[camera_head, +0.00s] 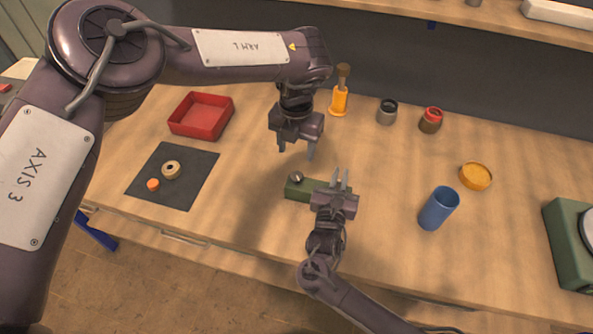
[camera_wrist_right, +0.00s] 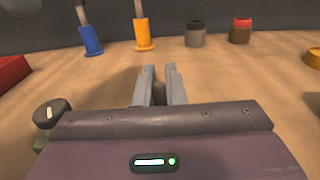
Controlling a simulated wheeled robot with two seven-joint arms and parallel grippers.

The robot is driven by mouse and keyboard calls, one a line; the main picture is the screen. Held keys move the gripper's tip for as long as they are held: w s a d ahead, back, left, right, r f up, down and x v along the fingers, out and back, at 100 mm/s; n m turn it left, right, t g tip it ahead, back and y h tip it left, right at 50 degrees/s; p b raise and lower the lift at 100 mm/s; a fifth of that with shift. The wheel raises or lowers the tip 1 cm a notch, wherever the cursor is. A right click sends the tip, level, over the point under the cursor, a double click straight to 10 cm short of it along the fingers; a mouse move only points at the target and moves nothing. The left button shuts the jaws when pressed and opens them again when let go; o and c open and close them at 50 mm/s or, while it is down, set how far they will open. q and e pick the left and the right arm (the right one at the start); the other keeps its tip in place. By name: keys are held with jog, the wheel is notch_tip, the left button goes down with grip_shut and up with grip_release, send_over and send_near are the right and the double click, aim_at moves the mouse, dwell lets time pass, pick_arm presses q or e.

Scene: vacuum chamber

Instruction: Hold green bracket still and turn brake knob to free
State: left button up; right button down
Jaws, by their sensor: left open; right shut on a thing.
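The green bracket (camera_head: 303,191) lies on the wooden bench, its right part hidden behind my right gripper (camera_head: 341,178). The brake knob (camera_head: 297,177), dark with a pale mark, sits at the bracket's left end; it also shows at the left edge of the right wrist view (camera_wrist_right: 48,112). I cannot read the knob's setting.
A dark mat (camera_head: 190,192) with a wooden ring and an orange piece lies left, near a red tray (camera_head: 202,116). An orange-handled tool (camera_head: 340,100) and two jars stand behind. A blue cup (camera_head: 438,208) and a yellow dish (camera_head: 476,176) stand right.

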aim_at(297, 175)
pick_arm(q)
notch_tip(297, 175, down, 10)
jog(key=shift+r, duration=0.25)
jog(key=shift+c, duration=0.3)
jog(key=c, duration=0.9)
jog(key=shift+n, duration=0.3)
jog(key=n, duration=0.4)
jog(key=shift+n, duration=0.3)
jog(key=n, duration=0.5)
